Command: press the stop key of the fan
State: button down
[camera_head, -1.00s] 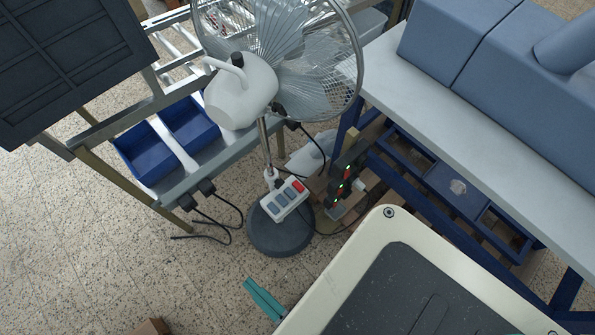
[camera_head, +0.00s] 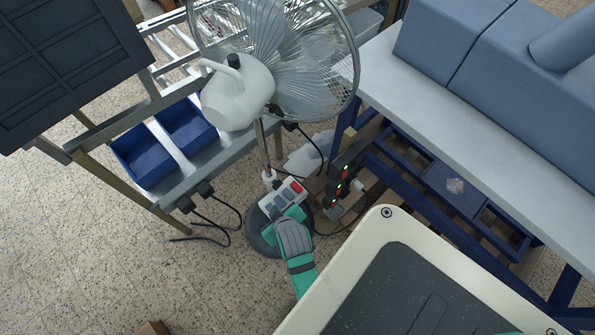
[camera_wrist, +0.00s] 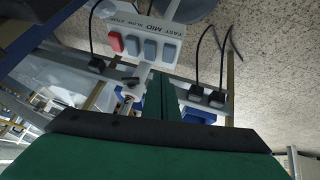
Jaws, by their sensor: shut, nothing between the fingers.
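The fan (camera_head: 240,90) stands on a round dark base (camera_head: 258,238) with its head tilted up. Its white key box (camera_head: 268,204) is on the pole, with a red key (camera_head: 297,187) at the upper right end and grey-blue keys beside it. In the wrist view the red key (camera_wrist: 115,42) is at the left end of the row, with small printed labels, STOP among them, along the row. My teal gripper (camera_head: 283,214) is over the lower edge of the key box and hides part of it. In the wrist view its fingers (camera_wrist: 161,88) are shut, empty, and below the keys; contact cannot be told.
A power strip (camera_head: 345,178) with lit lamps stands right of the fan. A shelf with blue bins (camera_head: 146,158) is at left, and a workbench (camera_head: 440,110) at right. Cables run on the floor around the base. Open floor lies at lower left.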

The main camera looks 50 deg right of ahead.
jog(key=d+r+g+y, duration=0.1)
jog(key=d+r, duration=0.2)
jog(key=d, duration=0.4)
jog(key=d+r+g+y, duration=0.2)
jog(key=d+r, duration=0.2)
jog(key=d, duration=0.2)
jog(key=shift+d, duration=0.35)
jog(key=shift+f, duration=0.1)
send_near(296, 186)
jog(key=x, duration=0.5)
jog(key=shift+w, duration=0.3)
jog(key=shift+f, duration=0.55)
